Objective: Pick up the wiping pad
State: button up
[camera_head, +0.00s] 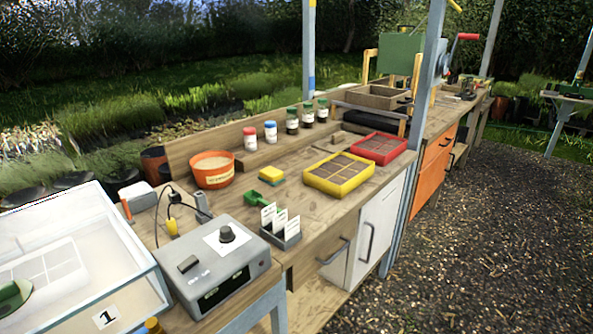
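My gripper is not in view.
Near the pad are an orange bowl (212,170), a green scoop (257,198), a card holder (280,234) and a yellow tray (338,187). Several jars line the back. A grey control box (214,275) and a clear-lidded box (90,240) stand in front left.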

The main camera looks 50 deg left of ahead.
aim_at(269, 175)
jog(key=i, duration=2.9)
jog(key=u, duration=3.55)
jog(key=i, duration=1.05)
